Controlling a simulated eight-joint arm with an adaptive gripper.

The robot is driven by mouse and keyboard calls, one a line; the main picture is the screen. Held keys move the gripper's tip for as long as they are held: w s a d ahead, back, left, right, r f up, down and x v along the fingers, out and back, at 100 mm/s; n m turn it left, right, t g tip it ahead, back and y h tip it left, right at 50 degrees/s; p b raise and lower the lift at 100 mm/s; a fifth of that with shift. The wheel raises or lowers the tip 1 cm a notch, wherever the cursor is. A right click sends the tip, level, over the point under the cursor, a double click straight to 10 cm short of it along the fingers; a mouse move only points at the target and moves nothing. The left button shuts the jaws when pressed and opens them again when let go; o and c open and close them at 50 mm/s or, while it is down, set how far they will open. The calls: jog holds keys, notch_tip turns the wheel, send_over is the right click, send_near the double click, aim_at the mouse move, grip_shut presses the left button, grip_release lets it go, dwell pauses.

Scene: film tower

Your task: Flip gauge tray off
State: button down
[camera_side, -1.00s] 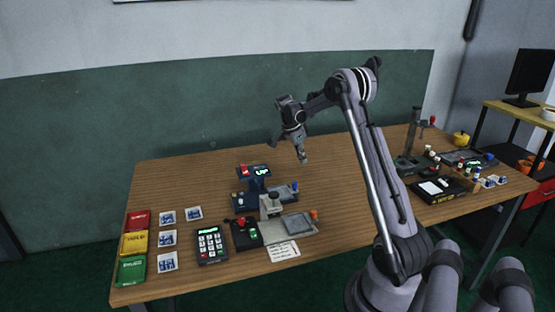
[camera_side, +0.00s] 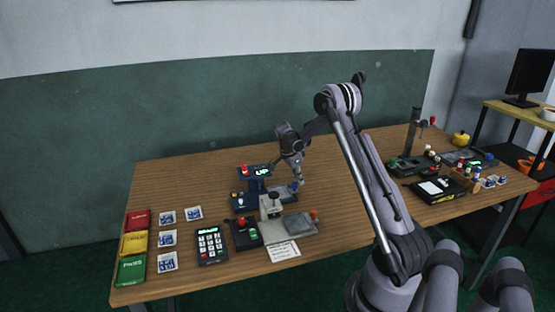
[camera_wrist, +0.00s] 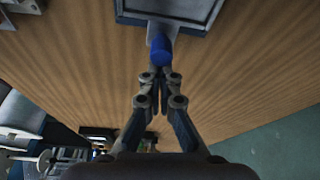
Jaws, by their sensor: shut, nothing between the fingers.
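The dark gauge (camera_side: 252,198) stands mid-table, with a green-lit display (camera_side: 261,172) that appears to read "UP". On its right is a flat grey tray (camera_side: 279,195) with a blue knob (camera_side: 294,187) at its right end. The wrist view shows the tray's dark rim (camera_wrist: 128,17) at the top, with the blue knob (camera_wrist: 161,50) on a short arm toward me. My gripper (camera_side: 299,182) is shut and empty, low beside the knob. In the wrist view, the fingertips (camera_wrist: 160,73) are right at the knob; I cannot tell whether they touch it.
In front are a second device (camera_side: 244,232) and a grey plate (camera_side: 298,224) with an orange knob (camera_side: 314,213). The table between the gauge and the right-hand equipment is clear.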

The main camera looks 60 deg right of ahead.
aim_at(289, 190)
jog(key=shift+a, duration=0.1)
jog(key=w+a, duration=0.2)
jog(key=w, duration=0.1)
jog(key=shift+a, duration=0.4)
jog(key=shift+s, duration=0.1)
jog(key=s+d, duration=0.2)
jog(key=d, duration=0.1)
jog(key=shift+s+d+r, duration=0.2)
jog(key=v, duration=1)
jog(key=shift+a, duration=0.15)
jog(key=shift+w+f, duration=0.1)
jog(key=shift+f, duration=0.05)
